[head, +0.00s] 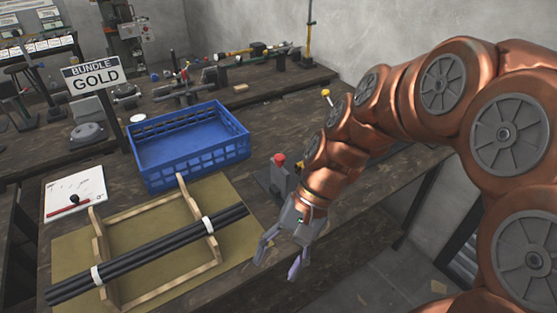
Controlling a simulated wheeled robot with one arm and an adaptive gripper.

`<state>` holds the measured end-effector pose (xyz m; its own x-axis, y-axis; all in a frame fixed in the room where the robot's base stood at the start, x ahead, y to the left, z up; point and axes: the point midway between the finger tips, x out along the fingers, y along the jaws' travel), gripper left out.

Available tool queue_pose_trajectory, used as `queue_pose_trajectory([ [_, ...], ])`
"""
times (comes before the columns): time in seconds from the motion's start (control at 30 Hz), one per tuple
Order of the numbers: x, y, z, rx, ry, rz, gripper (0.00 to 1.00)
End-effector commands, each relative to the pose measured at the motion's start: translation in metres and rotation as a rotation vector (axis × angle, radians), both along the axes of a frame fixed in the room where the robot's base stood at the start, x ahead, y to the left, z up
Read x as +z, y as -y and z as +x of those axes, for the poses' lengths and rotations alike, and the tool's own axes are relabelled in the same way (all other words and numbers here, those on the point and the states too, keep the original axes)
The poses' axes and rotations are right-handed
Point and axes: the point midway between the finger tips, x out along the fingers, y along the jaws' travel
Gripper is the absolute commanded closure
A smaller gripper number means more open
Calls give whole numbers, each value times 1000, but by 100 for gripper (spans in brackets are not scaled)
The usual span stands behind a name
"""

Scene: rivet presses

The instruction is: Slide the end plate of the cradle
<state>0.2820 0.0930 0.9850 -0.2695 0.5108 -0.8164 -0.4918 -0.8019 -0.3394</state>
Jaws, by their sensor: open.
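A light wooden cradle (160,200) lies on a tan mat on the workbench, with an upright end plate at each end. The left end plate (104,254) and the right end plate (201,225) both show. A bundle of dark rods (150,253) lies across the cradle, tied with a white band near each plate. My gripper (278,266) is open and empty, to the right of the cradle and the mat, with its fingers pointing down. It is apart from the right end plate. I cannot tell its exact height above the bench.
A blue crate (190,179) stands behind the cradle. A grey box with a red button (279,160) stands right of it, close to my arm. A sign reading "BUNDLE GOLD" (93,77), a white sheet with a red pen (72,193) and the tan mat (235,245) are nearby.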

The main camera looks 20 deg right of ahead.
Motion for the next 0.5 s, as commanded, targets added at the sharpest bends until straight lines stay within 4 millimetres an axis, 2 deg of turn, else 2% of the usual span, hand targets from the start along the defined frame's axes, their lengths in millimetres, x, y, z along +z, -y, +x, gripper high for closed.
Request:
queue_pose_trajectory([
  [0.1, -3, -10, 30, -120, -70, 102, 39],
  [0.27, -1, -15, 74, -287, -165, 240, 39],
  [0.5, -1, 1, 147, -545, -312, 454, 39],
])
